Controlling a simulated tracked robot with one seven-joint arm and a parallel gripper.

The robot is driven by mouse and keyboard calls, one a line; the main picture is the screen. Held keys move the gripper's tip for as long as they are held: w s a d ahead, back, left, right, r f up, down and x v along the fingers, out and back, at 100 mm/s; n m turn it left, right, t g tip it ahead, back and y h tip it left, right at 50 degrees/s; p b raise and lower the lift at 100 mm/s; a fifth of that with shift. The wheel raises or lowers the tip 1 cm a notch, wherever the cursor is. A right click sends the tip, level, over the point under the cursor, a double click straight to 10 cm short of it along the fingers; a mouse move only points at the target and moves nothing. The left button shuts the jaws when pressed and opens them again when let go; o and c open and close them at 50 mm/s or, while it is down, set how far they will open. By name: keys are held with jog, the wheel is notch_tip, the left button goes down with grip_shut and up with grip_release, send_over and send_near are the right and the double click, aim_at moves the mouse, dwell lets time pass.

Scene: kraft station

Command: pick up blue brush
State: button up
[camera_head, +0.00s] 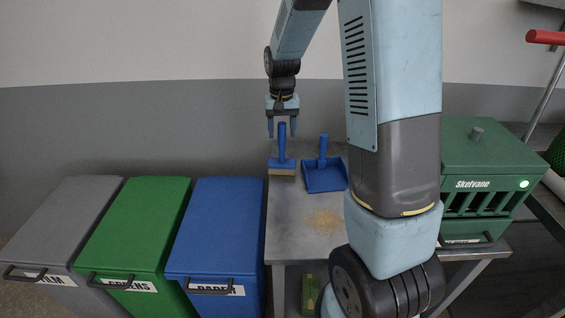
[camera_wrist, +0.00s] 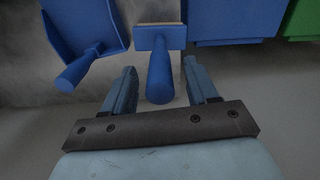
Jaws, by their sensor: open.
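In the wrist view the brush handle (camera_wrist: 160,76) shows between and slightly beyond the two fingers of my gripper (camera_wrist: 162,80). The brush head is at the top of that view.
A blue dustpan (camera_head: 325,174) lies right of the brush, close to it; it also shows in the wrist view (camera_wrist: 85,35). Tan crumbs (camera_head: 325,220) lie on the table (camera_head: 290,235). Blue (camera_head: 217,225), green (camera_head: 140,220) and grey bins (camera_head: 65,220) stand left.

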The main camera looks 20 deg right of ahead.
aim_at(282, 148)
jog(key=shift+f, duration=1.3)
jog(key=shift+c, duration=0.2)
grip_shut()
